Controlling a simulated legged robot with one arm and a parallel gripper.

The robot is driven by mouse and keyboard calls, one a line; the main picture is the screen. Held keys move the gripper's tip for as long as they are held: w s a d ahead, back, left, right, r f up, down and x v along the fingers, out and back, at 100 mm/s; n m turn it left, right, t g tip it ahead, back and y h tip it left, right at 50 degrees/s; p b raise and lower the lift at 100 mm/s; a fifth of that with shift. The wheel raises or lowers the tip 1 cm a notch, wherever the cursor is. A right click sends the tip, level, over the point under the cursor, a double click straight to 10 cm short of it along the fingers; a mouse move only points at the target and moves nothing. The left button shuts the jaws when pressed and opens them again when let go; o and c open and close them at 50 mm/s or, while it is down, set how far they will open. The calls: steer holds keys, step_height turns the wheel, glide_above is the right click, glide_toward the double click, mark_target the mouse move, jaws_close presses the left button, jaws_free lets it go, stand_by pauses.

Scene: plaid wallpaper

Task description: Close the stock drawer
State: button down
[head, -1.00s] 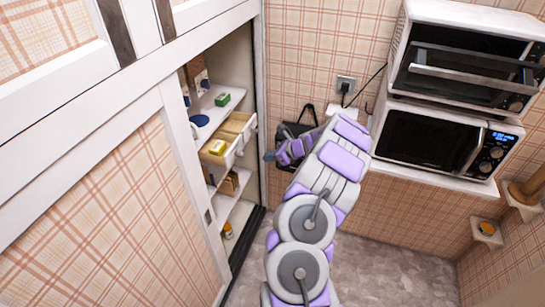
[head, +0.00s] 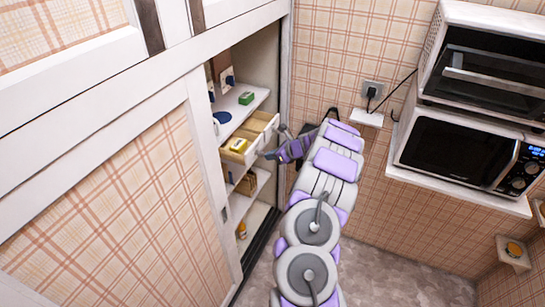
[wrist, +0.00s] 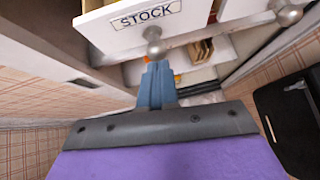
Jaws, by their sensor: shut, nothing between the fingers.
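The stock drawer (head: 236,157) is pulled out of the cupboard in the head view, with a yellow box (head: 239,145) inside. In the wrist view, its white front (wrist: 115,32) carries a STOCK label (wrist: 146,14) and a round metal knob (wrist: 153,34). A second knob (wrist: 288,15) shows to the right. My gripper (wrist: 157,68) is shut and empty, its blue fingers pointing at the drawer front just below the first knob. I cannot tell whether they touch. In the head view my gripper (head: 269,154) is in front of the drawer.
Shelves above and below the drawer hold a green box (head: 246,98), a blue round item (head: 222,117) and a small bottle (head: 241,230). A microwave (head: 455,150) stands at right.

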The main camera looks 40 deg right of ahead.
mark_target(236, 143)
steer(key=w+a+p, duration=0.2)
steer(key=w, duration=0.3)
steer(key=w+a+p, duration=0.2)
steer(key=w, duration=0.3)
steer(key=w+a+p, duration=0.2)
steer(key=w, duration=0.2)
steer(key=shift+w+a, duration=0.1)
steer(key=shift+w, duration=0.3)
steer(key=shift+w+a+r+p, duration=0.1)
steer(key=shift+w+a+p, duration=0.05)
steer(key=shift+w+p, duration=0.15)
steer(key=shift+a, duration=0.1)
steer(key=shift+s+f, duration=0.25)
steer(key=shift+s+d+f+b, duration=0.2)
steer(key=shift+s+d+b, duration=0.15)
steer(key=shift+s, duration=0.3)
steer(key=shift+s+d+f+b, duration=0.15)
steer(key=shift+s+d+b, duration=0.15)
steer(key=shift+s, duration=0.3)
steer(key=v, duration=0.5)
steer(key=p+v, duration=0.1)
steer(key=v, duration=0.4)
steer(key=shift+d+f, duration=0.2)
steer(key=shift+d, duration=0.05)
steer(key=shift+s+r, duration=0.3)
steer(key=shift+s, duration=0.2)
